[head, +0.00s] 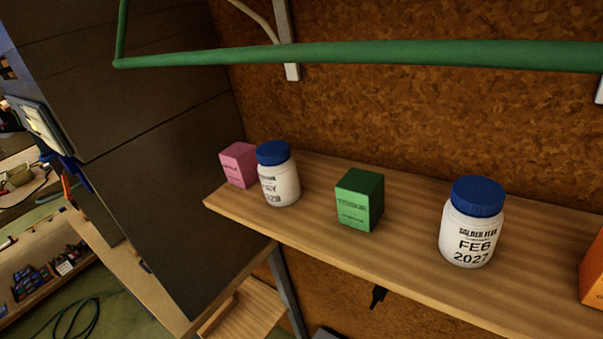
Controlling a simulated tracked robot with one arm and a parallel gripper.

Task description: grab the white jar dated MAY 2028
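Two white jars with blue lids stand upright on a wooden shelf (402,258). The left white jar (279,187) stands near the shelf's left end, right beside a pink box; its label is turned partly aside and small. Its month seems to end in "AY" and the year looks like 2028, but I cannot read it surely. The right white jar (471,235) faces me and reads "SOLDER FLUX FEB 2027". My gripper is not in view.
The pink box (238,166) is left of the left jar, a green box (359,201) between the jars, and an orange box (593,269) at the right edge. A green bar (350,53) crosses above the shelf. A dark panel (165,190) stands left.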

